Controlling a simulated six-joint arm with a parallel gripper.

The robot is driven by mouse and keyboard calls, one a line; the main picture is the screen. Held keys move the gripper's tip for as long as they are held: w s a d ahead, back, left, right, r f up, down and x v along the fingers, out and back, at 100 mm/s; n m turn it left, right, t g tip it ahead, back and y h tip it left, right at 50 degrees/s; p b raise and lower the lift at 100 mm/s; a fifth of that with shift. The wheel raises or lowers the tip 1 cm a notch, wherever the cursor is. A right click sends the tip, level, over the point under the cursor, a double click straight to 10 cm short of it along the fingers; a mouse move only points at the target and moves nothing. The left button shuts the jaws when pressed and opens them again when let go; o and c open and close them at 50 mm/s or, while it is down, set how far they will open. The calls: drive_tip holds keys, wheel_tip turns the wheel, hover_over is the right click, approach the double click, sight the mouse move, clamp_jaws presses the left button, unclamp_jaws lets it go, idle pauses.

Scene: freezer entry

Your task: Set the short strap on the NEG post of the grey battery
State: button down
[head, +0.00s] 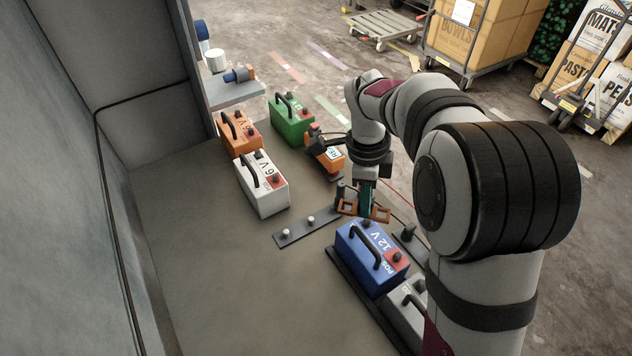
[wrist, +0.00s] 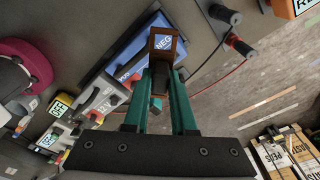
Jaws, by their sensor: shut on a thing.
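My gripper (head: 366,196), with teal fingers, is shut on a copper-coloured strap (head: 376,214) with square openings at its ends. It holds the strap in the air near the far end of the blue 12 V battery (head: 352,246). The strap (wrist: 177,54) also shows in the wrist view beyond the fingers, with a blue NEG label (wrist: 163,43) seen through its opening. The grey battery (head: 403,304) stands on the near side of the blue one, partly hidden by my arm. In the wrist view the grey battery (wrist: 97,97) is left of the fingers. Its NEG post is not clearly seen.
White (head: 272,199), orange (head: 232,140) and green (head: 292,130) batteries stand at the back left. A dark strip with two pale studs (head: 295,240) lies left of the strap. An orange device (head: 327,158) and cables lie behind. The left bench top is clear.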

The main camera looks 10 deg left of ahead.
drive_tip(key=s+d+m+g, duration=0.1)
drive_tip(key=s+d+m, duration=0.6)
drive_tip(key=d, duration=0.3)
drive_tip(key=shift+s+d+m, duration=0.25)
drive_tip(key=shift+d+m, duration=0.1)
drive_tip(key=shift+m, duration=0.55)
drive_tip(key=shift+r, duration=0.1)
drive_tip(key=shift+f, duration=2)
drive_tip(key=shift+f, duration=1.4)
drive_tip(key=c, duration=0.7)
unclamp_jaws()
drive_tip(key=shift+o, duration=0.2)
wheel_tip(320, 180, up, 16)
drive_tip(key=w+a, duration=0.1)
drive_tip(key=shift+w+a+f, duration=0.15)
drive_tip(key=shift+w+a, duration=0.05)
